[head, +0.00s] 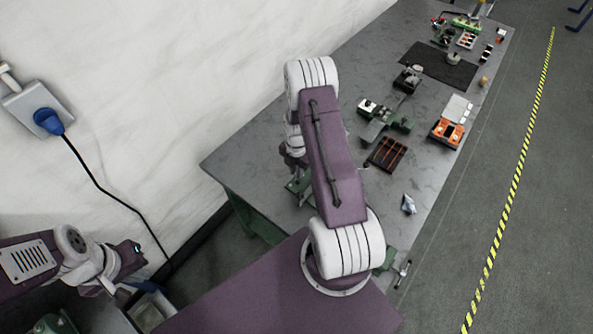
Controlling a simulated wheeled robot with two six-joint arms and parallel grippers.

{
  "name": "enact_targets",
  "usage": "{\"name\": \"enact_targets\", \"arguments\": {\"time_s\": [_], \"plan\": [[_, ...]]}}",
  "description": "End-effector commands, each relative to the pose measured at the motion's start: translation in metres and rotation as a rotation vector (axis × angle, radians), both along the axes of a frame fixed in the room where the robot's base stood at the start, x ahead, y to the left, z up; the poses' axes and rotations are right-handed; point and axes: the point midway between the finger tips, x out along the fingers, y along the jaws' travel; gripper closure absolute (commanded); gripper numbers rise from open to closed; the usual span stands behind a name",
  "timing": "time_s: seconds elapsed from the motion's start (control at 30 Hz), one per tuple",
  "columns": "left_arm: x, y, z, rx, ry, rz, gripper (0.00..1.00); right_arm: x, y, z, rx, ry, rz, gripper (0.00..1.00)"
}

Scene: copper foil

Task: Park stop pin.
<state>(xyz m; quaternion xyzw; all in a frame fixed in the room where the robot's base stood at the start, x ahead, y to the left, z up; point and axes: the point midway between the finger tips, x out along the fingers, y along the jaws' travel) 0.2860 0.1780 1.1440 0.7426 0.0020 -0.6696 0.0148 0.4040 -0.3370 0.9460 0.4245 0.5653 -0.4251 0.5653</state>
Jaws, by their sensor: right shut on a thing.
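My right arm reaches over the grey workbench (240,165). My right gripper (292,158) is at the bench's near left part, mostly behind my own arm link. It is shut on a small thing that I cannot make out. A green fixture (299,187) stands just below it on the bench, partly covered by the arm. I cannot pick out the stop pin in this view. My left gripper (136,252) is at the lower left, away from the bench, near the wall. Its fingers are not clear enough to tell open from shut.
A black tray with orange dividers (387,154), a green and silver device (386,116), an orange case (449,128) and a crumpled foil-like piece (408,203) lie right of my arm. A black mat (440,66) lies farther back. A blue plug (48,121) sits in the wall socket.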

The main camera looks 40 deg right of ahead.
Motion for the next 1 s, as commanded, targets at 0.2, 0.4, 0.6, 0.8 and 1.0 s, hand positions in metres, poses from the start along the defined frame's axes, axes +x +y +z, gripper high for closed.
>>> {"name": "enact_targets", "arguments": {"time_s": [0.2,0.4,0.6,0.8,1.0], "plan": [[-0.0001,0.0,-0.0003,0.0,0.0,0.0,1.0,0.0,-0.0001,-0.0003,0.0,0.0,0.0,1.0],[0.0,0.0,-0.0023,0.0,0.0,0.0,1.0,0.0,0.0,-0.0027,0.0,0.0,0.0,1.0],[-0.0001,0.0,-0.0042,0.0,0.0,0.0,1.0,0.0,-0.0001,-0.0051,0.0,0.0,0.0,1.0],[-0.0001,0.0,-0.0061,0.0,0.0,0.0,1.0,0.0,0.0,-0.0075,0.0,0.0,0.0,1.0],[0.0,0.0,-0.008,0.0,0.0,0.0,1.0,0.0,-0.0001,-0.0099,0.0,0.0,0.0,1.0]]}}
